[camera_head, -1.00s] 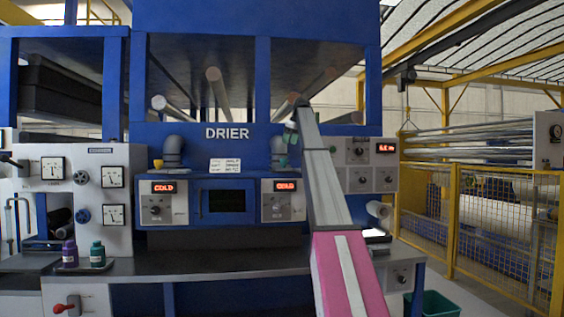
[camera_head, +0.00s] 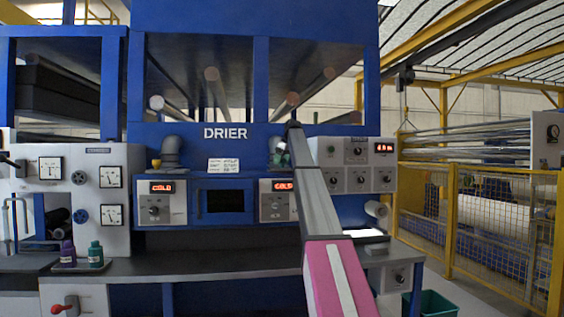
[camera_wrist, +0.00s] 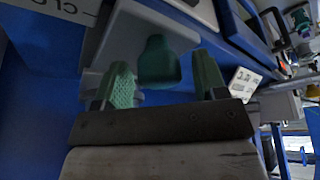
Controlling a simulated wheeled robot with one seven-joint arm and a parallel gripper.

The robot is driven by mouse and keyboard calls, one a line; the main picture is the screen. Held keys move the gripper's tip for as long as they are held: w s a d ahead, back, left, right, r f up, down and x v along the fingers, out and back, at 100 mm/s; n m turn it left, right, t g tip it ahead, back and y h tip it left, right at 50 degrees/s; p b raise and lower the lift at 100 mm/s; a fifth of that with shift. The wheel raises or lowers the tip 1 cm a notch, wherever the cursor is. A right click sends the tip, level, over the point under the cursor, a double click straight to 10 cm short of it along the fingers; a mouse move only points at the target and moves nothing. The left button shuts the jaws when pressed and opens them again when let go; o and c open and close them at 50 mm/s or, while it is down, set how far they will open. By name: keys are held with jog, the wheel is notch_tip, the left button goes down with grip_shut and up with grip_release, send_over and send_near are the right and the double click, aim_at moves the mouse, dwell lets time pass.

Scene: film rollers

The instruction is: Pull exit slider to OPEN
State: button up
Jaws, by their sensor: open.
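In the wrist view, a dark green rounded handle (camera_wrist: 158,60), which looks like the slider's grip, stands out from a grey plate (camera_wrist: 172,30) on the blue drier. My gripper (camera_wrist: 162,68) is open, with one green textured finger on each side of the handle. Gaps show between the fingers and the handle. Lettering reading "CLO" shows upside down at the top left edge. In the head view, my gripper (camera_head: 280,155) is at the drier front, right of the DRIER lettering, mostly hidden by my arm. The slider is not clear there.
Two display panels reading COLD (camera_head: 162,198) flank a dark window (camera_head: 224,201). A grey counter (camera_head: 200,268) runs below, with purple and green bottles (camera_head: 95,254) at left. A control panel (camera_head: 356,165) stands right of my arm. A teal bin (camera_head: 437,303) is at lower right.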

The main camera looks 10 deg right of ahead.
grip_shut()
jog(key=s, duration=0.8)
jog(key=shift+s+a, duration=0.2)
jog(key=shift+a, duration=0.15)
grip_release()
jog(key=shift+s, duration=0.1)
